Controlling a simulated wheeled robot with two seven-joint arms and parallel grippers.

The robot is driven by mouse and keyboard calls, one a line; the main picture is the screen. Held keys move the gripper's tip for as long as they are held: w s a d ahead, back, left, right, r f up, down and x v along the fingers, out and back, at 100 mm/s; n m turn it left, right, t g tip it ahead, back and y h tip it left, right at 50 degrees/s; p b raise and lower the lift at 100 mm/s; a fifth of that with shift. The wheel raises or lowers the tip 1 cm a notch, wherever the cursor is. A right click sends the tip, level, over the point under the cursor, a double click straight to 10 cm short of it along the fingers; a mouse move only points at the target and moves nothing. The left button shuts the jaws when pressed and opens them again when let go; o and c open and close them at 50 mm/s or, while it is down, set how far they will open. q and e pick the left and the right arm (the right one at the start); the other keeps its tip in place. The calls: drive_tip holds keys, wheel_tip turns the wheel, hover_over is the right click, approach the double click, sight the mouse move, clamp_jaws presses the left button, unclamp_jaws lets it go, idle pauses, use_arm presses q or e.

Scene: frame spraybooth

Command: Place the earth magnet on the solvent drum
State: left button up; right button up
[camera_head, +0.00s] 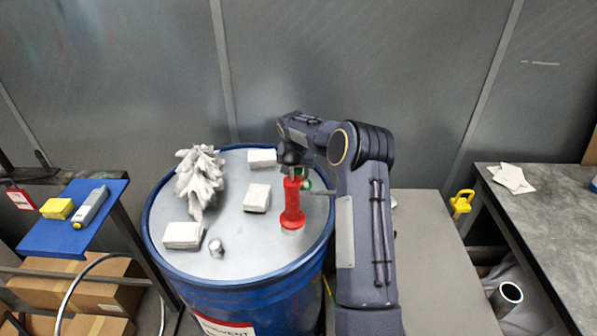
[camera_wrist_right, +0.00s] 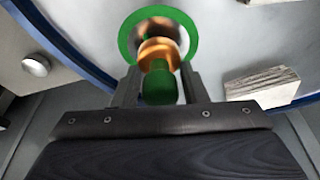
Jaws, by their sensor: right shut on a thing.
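The blue solvent drum (camera_head: 240,291) stands in the middle of the head view, with a grey metal lid. My right gripper (camera_head: 297,178) is over the right part of the lid, shut on the earth magnet (camera_head: 292,212). The magnet looks red with a flared foot and a bit of green near the jaws; it stands upright, and I cannot tell whether its foot touches the lid. In the right wrist view the magnet (camera_wrist_right: 158,50) shows a green ring, a copper-coloured middle and a green grip between the fingers (camera_wrist_right: 160,88). My left gripper is not in view.
The lid carries several white blocks (camera_head: 183,235), a crumpled white rag (camera_head: 199,181) and a small metal cap (camera_head: 216,247). A blue shelf (camera_head: 62,238) holds a yellow block (camera_head: 57,208) and a grey device (camera_head: 91,207). A dark table (camera_head: 560,245) stands right.

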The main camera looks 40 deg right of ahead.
drive_tip(key=shift+f, duration=0.45)
drive_tip(key=shift+f+b, duration=0.25)
drive_tip(key=shift+b, duration=0.05)
drive_tip(key=o, duration=1.1)
drive_tip(key=shift+r, duration=0.1)
drive_tip(key=shift+r+p, duration=0.2)
drive_tip(key=shift+p, duration=0.1)
drive_tip(key=b+v, duration=0.2)
drive_tip(key=v, duration=1)
